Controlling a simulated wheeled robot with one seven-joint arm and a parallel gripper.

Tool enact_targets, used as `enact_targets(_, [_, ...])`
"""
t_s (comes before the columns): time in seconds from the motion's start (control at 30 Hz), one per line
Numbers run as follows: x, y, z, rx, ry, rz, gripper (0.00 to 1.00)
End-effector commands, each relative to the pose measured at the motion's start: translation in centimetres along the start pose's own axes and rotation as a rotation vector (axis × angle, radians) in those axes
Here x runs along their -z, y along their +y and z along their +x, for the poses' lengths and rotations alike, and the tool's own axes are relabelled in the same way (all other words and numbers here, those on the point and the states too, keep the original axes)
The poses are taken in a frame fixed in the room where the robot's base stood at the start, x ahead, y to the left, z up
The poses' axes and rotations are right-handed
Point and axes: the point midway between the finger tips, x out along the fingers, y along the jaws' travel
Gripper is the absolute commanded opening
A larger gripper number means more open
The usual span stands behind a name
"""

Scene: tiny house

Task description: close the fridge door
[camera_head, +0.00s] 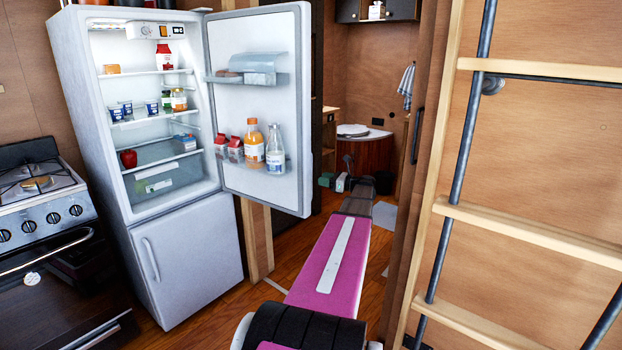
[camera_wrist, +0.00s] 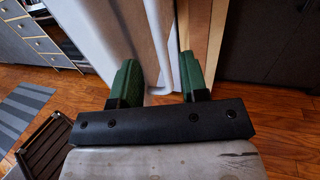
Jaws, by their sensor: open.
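The white fridge (camera_head: 85,130) stands at the left with its upper door (camera_head: 258,60) swung wide open, its inner side with filled shelves facing me. The lower door (camera_head: 190,255) is shut. My gripper (camera_head: 336,182) is open, just to the right of the open door's free edge in the head view. In the wrist view, a white panel edge and a pale curved bar handle (camera_wrist: 162,50) show beyond and between the green fingers of my gripper (camera_wrist: 158,80). I cannot tell whether the fingers touch them. The door's outer side is hidden in the head view.
A stove (camera_head: 40,210) stands left of the fridge. A wooden ladder (camera_head: 520,225) with a dark metal rail is close on the right. Wooden floor (camera_head: 205,325) lies clear in front of the fridge. The wrist view shows a drawer cabinet (camera_wrist: 35,40) and striped rug (camera_wrist: 22,108).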

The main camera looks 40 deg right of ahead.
Motion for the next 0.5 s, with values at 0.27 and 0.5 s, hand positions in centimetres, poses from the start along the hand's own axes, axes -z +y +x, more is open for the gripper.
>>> enact_targets(0.27, [0.0,0.0,4.7,-0.002,0.001,-0.001,0.41])
enact_targets(0.5, [0.0,0.0,6.4,0.000,0.001,-0.001,0.41])
